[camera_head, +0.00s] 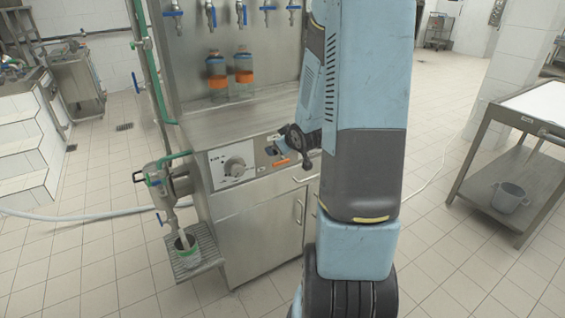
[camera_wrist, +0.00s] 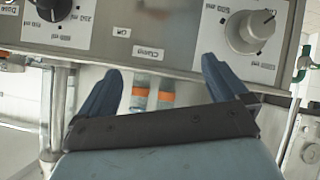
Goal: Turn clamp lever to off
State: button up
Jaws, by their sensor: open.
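The machine's front panel shows in the head view, with a small orange piece (camera_head: 281,162) just below my gripper (camera_head: 281,147); it may be the clamp lever, but I cannot tell. In the wrist view the panel appears upside down, with an ON label (camera_wrist: 122,32) and a clamp label (camera_wrist: 148,52). The clamp lever is not clearly seen there. My gripper (camera_wrist: 163,85) is open and empty, its two blue fingers wide apart in front of the panel's upper edge. I see no contact with a lever.
A large grey dial (camera_head: 235,166) is left of my gripper and a black knob (camera_head: 308,165) is to its right. Two orange-banded bottles (camera_head: 217,72) (camera_head: 243,70) stand on the counter. A cart with a pot (camera_head: 508,197) is far right.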

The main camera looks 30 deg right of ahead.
notch_tip(320, 180, down, 9)
jog(key=d+t+y, duration=0.2)
jog(key=d+t, duration=0.1)
jog(key=m+t, duration=0.3)
jog(key=t, duration=0.1)
send_near(282, 163)
jog(key=w, duration=1)
jog(key=shift+w+a, duration=0.25)
jog(key=shift+w, duration=0.1)
jog(key=shift+c, duration=0.5)
